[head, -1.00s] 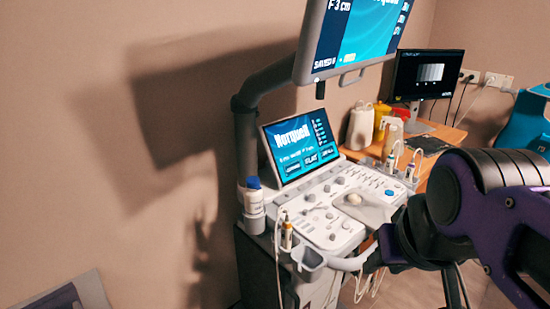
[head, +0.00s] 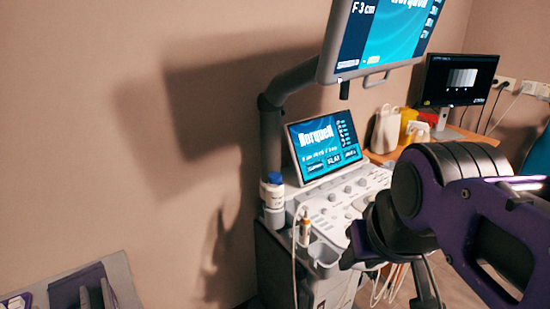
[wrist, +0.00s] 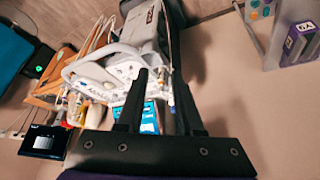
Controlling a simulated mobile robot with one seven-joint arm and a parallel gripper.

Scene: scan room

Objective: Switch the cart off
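The ultrasound cart (head: 312,228) stands against the wall in the head view. Its large upper monitor (head: 382,42) and smaller tilted touch screen (head: 325,146) are both lit blue. The control panel (head: 338,203) has knobs and keys; my arm hides its right part. In the wrist view the cart (wrist: 152,32) appears turned over, with its white panel beyond my fingers. My gripper (wrist: 161,78) has its two fingers apart with nothing visible between them, so it is open. In the head view my arm hides most of the gripper. I cannot make out a power switch.
A desk (head: 386,156) at the back right carries a monitor (head: 458,80), a white bottle (head: 386,130) and a yellow container (head: 408,124). Cables hang at the cart's front. A grey and purple item (head: 85,290) is at lower left. Wall space between is bare.

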